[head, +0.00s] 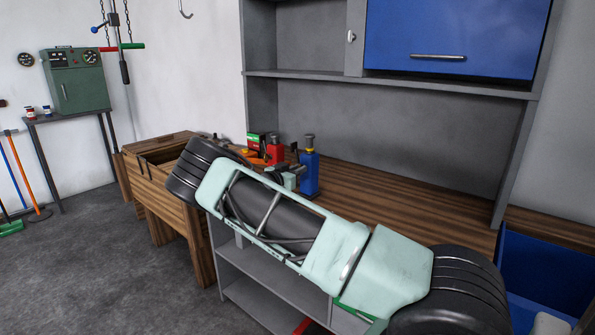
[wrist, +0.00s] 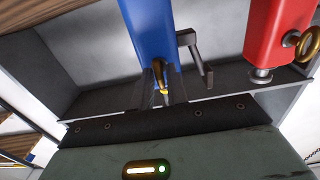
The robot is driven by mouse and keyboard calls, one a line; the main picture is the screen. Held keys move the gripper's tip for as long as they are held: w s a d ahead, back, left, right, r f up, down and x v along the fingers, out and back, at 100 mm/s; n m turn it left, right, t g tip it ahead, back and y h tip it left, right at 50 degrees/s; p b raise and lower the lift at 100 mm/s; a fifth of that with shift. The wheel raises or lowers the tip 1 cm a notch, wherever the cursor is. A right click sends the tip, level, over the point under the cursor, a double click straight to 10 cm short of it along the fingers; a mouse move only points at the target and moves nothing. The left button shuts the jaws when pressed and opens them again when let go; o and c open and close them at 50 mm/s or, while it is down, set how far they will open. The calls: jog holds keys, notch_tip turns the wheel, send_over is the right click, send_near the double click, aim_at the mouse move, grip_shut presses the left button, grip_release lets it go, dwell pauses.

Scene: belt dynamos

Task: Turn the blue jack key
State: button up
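The blue jack (head: 310,172) stands upright on the wooden bench top in the head view. Its blue body (wrist: 148,28) fills the top middle of the wrist view, with a bent grey lever (wrist: 196,55) at its right. A small brass key (wrist: 158,72) is on its near face, seen almost edge-on. My gripper (wrist: 161,90) is right at the key, one dark finger on each side of it. Whether the fingers press on the key is not clear. In the head view my gripper (head: 284,172) is beside the jack's left side, partly hidden by my arm.
A red jack (head: 275,151) stands just left of the blue one; its body (wrist: 280,30) and brass ring key (wrist: 308,43) show in the wrist view. Orange and green items crowd the bench there. The bench top (head: 400,195) to the right is clear. A wooden crate (head: 165,185) stands left.

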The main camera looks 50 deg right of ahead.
grip_shut()
jog(key=shift+f+b, duration=0.1)
jog(key=shift+b, duration=0.3)
jog(key=shift+s+f+m+b, duration=0.1)
jog(key=shift+m+b, duration=4.35)
jog(key=shift+b, duration=1.4)
jog(key=shift+s+f+m+b, duration=0.1)
jog(key=shift+m+b, duration=4.35)
jog(key=shift+b, duration=1.4)
jog(key=shift+r, duration=0.1)
jog(key=shift+o, duration=2.4)
grip_release()
